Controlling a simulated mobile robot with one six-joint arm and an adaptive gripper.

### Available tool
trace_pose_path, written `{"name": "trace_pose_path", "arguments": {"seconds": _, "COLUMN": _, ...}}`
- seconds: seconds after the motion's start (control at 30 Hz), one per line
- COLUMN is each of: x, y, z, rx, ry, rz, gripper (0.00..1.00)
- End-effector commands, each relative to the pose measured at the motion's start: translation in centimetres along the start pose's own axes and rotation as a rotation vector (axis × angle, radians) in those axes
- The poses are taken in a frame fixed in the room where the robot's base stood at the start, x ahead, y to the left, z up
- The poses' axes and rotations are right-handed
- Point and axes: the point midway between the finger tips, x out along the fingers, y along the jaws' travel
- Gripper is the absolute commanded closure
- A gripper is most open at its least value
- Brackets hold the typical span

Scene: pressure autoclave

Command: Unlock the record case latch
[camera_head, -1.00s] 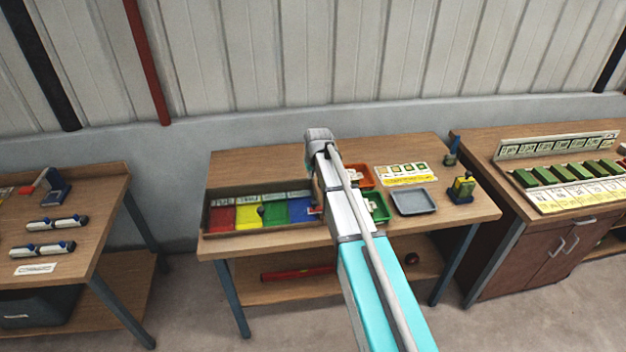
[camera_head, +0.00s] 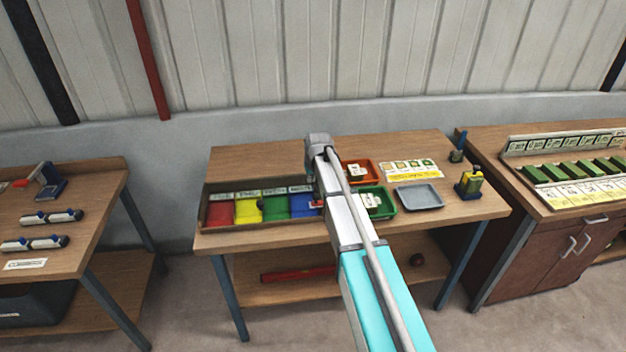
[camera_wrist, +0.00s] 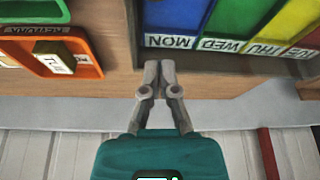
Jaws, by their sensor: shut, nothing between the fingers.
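A shallow wooden case (camera_head: 262,243) with red, yellow, green and blue sections lies on the left of the middle table; I take it for the record case. Its label strip reads MON and WED, among others, in the wrist view (camera_wrist: 170,41). I cannot make out a latch; a small red spot (camera_head: 317,204) shows at the case's right end. In the head view my arm hides the fingertips.
A label card (camera_head: 412,169) lies behind. Side tables flank the middle one, and a wall is close behind. The table's back left is bare.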

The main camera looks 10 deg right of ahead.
Motion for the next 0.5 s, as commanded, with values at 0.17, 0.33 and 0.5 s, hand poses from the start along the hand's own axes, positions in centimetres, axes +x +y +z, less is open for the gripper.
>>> {"name": "trace_pose_path", "arguments": {"seconds": 0.17, "x": 1.9, "y": 0.0, "z": 0.1, "rx": 0.000, "ry": 0.000, "rz": 0.000, "gripper": 1.00}}
{"name": "trace_pose_path", "arguments": {"seconds": 0.33, "x": 1.6, "y": 0.0, "z": 1.9, "rx": 0.001, "ry": 0.000, "rz": 0.000, "gripper": 1.00}}
{"name": "trace_pose_path", "arguments": {"seconds": 0.5, "x": 1.2, "y": 0.0, "z": 3.4, "rx": 0.001, "ry": 0.000, "rz": 0.000, "gripper": 1.00}}
